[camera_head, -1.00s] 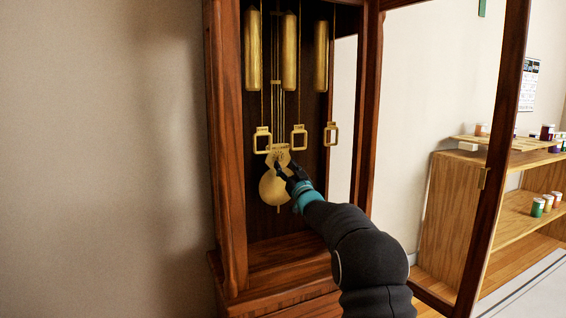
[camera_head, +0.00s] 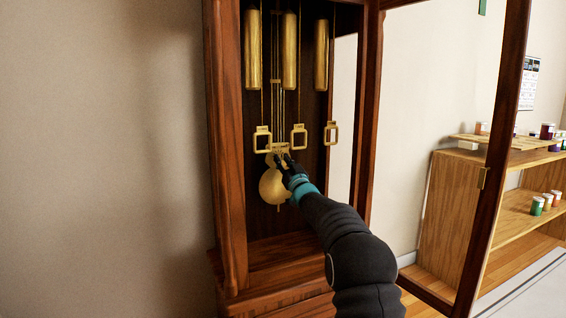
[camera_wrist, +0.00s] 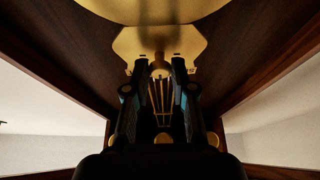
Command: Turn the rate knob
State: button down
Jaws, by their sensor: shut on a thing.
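A tall wooden clock case (camera_head: 226,150) stands open, with a gold pendulum bob (camera_head: 270,188) hanging inside. Above the bob is a gold plate (camera_head: 274,148); it also shows in the wrist view (camera_wrist: 135,42), beside the bob (camera_wrist: 150,6). My gripper (camera_head: 284,160) is in front of the plate and covers part of it. In the wrist view my gripper's fingertips (camera_wrist: 160,69) close on a small gold knob (camera_wrist: 158,66) at the plate, apparently the rate knob. The fingers hide its sides, and any marking on it is too small to read.
Three gold weights (camera_head: 290,52) hang above, with gold frame-shaped pieces (camera_head: 299,138) below them to the right and left of the rods. The open door frame (camera_head: 497,150) stands right of my arm. A wooden shelf (camera_head: 455,200) with small jars is farther right.

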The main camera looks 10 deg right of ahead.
jog(key=shift+n, duration=0.3)
jog(key=n+y, duration=0.1)
jog(key=n, duration=0.1)
jog(key=n+g+y, duration=0.1)
jog(key=n, duration=0.1)
jog(key=shift+d+r+n+p, duration=0.1)
jog(key=shift+d+n+p, duration=0.05)
jog(key=shift+n+p, duration=0.2)
jog(key=shift+n+g+y+p, duration=0.65)
jog(key=shift+n+g+y, duration=0.2)
jog(key=shift+n, duration=1)
jog(key=c, duration=1)
grip_release()
